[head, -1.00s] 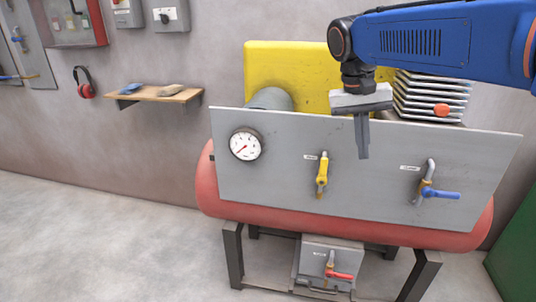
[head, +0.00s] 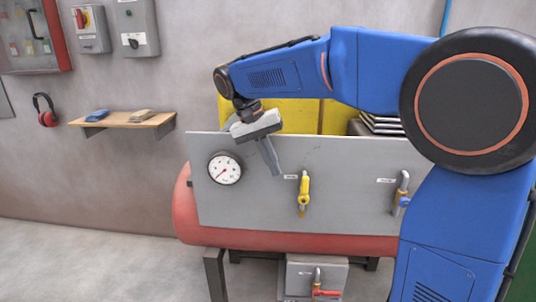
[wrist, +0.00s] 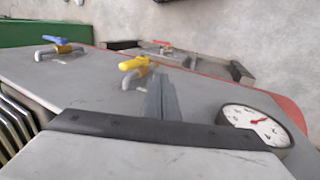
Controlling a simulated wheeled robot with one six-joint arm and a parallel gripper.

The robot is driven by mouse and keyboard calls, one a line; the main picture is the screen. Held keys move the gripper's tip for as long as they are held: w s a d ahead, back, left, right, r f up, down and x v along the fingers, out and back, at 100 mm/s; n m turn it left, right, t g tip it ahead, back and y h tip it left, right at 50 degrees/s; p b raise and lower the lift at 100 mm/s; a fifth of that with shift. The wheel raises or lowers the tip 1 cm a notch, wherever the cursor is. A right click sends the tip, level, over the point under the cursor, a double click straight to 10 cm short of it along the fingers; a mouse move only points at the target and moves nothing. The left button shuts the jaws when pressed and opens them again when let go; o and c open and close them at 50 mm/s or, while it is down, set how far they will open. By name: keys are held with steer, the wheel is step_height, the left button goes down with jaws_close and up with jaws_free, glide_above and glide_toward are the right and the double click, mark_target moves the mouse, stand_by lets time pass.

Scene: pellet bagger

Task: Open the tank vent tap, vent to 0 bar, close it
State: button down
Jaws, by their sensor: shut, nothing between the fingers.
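Three taps show, and their labels are too small to read. The yellow-handled tap (head: 304,196) is on the grey panel (head: 345,155), its handle hanging down. The blue-handled tap (head: 401,196) on the right is partly hidden by my arm. A red-handled tap (head: 322,292) is on a box below, its handle sideways. The round gauge (head: 225,169) is at the panel's left; its red needle points to the lower left. My gripper (head: 276,172) is shut and empty, tilted, in front of the panel between gauge and yellow tap. In the wrist view, its fingers (wrist: 163,98) appear beside the yellow tap (wrist: 134,68).
The red tank (head: 190,222) lies behind the panel on a dark stand. A yellow guard (head: 285,118) stands behind. A wooden shelf (head: 123,121) with gloves, red ear defenders (head: 45,110) and switch boxes (head: 137,28) are on the wall. Floor at left is clear.

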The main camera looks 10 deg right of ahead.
mark_target(304, 189)
steer(key=shift+s+d+f, duration=0.3)
steer(key=shift+d+f, duration=0.25)
steer(key=shift+d, duration=0.3)
steer(key=shift+s+d+f, duration=0.25)
steer(key=shift+d+f, duration=0.3)
steer(key=shift+d, duration=0.35)
steer(key=shift+s+d+f, duration=0.3)
steer(key=shift+d+f, duration=0.25)
steer(key=shift+d, duration=0.3)
steer(key=shift+d+r, duration=0.1)
steer(key=shift+s+d+y, duration=0.1)
steer(key=shift+d+y, duration=0.05)
steer(key=shift+y, duration=0.25)
